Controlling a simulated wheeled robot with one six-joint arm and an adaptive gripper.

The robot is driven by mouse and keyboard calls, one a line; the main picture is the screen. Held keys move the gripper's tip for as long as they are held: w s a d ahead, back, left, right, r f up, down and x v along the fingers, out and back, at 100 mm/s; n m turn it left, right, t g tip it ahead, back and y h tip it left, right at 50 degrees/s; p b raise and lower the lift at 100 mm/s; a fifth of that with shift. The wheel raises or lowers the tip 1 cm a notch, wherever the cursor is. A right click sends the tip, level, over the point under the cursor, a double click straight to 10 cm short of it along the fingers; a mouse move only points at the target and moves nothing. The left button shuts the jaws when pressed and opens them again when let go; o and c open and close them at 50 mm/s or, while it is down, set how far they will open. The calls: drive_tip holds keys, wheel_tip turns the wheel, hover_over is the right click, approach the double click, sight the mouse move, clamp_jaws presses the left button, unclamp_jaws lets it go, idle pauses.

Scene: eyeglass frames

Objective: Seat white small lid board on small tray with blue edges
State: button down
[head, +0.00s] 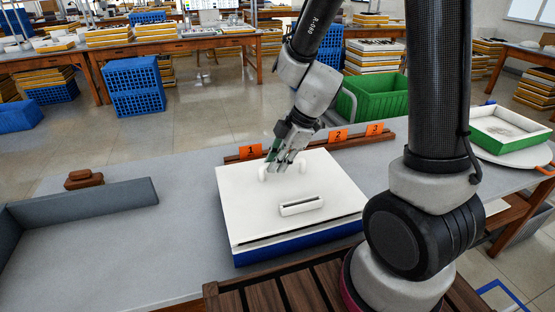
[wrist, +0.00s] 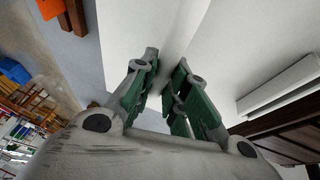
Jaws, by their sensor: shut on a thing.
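The white lid board (head: 245,200) lies over the small tray with blue edges (head: 300,247) on the grey table. A narrow dark gap shows along the front between the lid and the tray. The near white handle (head: 302,206) is free and also shows in the wrist view (wrist: 280,92). My gripper (head: 284,166) is at the far part of the lid, shut on the lid's far handle, whose ends show on either side of the fingers. The tray's far edge is hidden.
A wooden rail with numbered orange tags (head: 338,136) runs behind the tray. A grey raised edge (head: 85,202) and a brown block (head: 84,179) are at left. A green-sided tray (head: 510,130) stands at right. The table left of the tray is clear.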

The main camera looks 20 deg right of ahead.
drive_tip(key=shift+f, duration=1.45)
idle(0.4)
drive_tip(key=c, duration=1.3)
unclamp_jaws()
drive_tip(key=shift+c, duration=0.2)
drive_tip(key=shift+r, duration=0.15)
drive_tip(key=v, duration=1.1)
drive_tip(key=shift+d+r, duration=0.2)
drive_tip(key=shift+r, duration=0.15)
